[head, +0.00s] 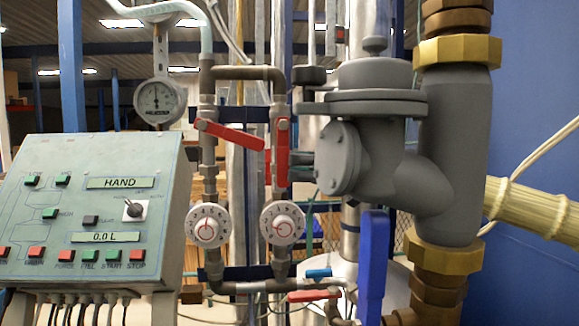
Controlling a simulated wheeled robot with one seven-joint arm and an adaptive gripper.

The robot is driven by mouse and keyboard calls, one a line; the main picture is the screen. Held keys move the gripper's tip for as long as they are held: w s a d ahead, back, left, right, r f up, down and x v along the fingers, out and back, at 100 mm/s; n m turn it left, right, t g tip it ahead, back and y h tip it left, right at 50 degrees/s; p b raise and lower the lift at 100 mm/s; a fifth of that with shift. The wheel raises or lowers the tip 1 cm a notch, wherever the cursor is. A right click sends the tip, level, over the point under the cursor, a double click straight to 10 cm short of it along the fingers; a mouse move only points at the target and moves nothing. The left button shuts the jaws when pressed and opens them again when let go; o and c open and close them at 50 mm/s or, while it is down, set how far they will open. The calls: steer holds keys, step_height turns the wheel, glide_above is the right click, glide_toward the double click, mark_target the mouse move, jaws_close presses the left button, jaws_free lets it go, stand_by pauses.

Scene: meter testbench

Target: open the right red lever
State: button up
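The right red lever (282,153) hangs close to vertical along the right one of two thin grey pipes, above a white dial. The left red lever (231,135) is on the left pipe at about the same height. It lies across the pipe, sloping down to the right, and its right end comes near the right lever. A grey valve body stands just right of the right lever. My gripper is not in the head view.
The grey valve body (372,115) and a blue handle (372,265) crowd the right side. Two white dials (283,223) sit below the levers. A small red lever (314,295) is lower down. A control box (95,210) and round gauge (158,101) stand left.

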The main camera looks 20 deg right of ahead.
steer(key=s+d, duration=0.1)
steer(key=d, duration=0.8)
steer(key=shift+s+f, duration=0.25)
steer(key=shift+f, duration=0.05)
steer(key=shift+d, duration=0.1)
